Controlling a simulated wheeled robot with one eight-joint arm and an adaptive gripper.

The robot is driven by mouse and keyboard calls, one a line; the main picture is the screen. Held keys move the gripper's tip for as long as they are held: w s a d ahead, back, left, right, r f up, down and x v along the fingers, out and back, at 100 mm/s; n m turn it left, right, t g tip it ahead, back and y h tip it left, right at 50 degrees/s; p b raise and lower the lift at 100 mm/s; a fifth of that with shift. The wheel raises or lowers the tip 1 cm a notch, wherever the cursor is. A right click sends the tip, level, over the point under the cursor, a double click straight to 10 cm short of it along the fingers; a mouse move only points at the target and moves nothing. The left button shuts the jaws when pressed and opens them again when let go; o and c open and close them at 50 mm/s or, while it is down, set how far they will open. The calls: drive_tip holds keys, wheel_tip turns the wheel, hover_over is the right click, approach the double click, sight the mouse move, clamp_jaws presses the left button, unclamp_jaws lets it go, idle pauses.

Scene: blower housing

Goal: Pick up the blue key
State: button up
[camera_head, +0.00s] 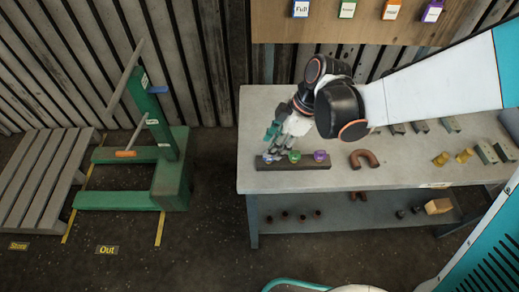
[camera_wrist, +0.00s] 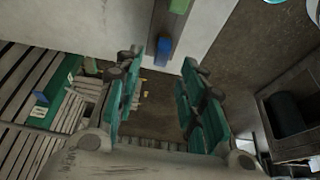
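A dark strip (camera_head: 300,166) lies along the front of the grey table and bears a blue, a green and a purple piece in a row. In the wrist view, the blue key (camera_wrist: 164,47) shows on the strip (camera_wrist: 161,29), just beyond and between the fingertips of my gripper (camera_wrist: 163,68). The teal fingers are wide apart with nothing between them. Whether they touch the key I cannot tell.
The green piece (camera_head: 294,156) and purple piece (camera_head: 320,155) stand right of the blue one. A brown horseshoe-shaped part (camera_head: 364,159) lies further right. Yellow and grey parts fill the table's right end. A green stand (camera_head: 172,181) is on the floor at left.

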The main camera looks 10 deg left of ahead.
drive_tip(key=b+x, duration=0.3)
drive_tip(key=x, duration=0.2)
drive_tip(key=shift+d+f, duration=0.1)
drive_tip(key=shift+d, duration=0.1)
drive_tip(key=shift+c, duration=0.3)
clamp_jaws()
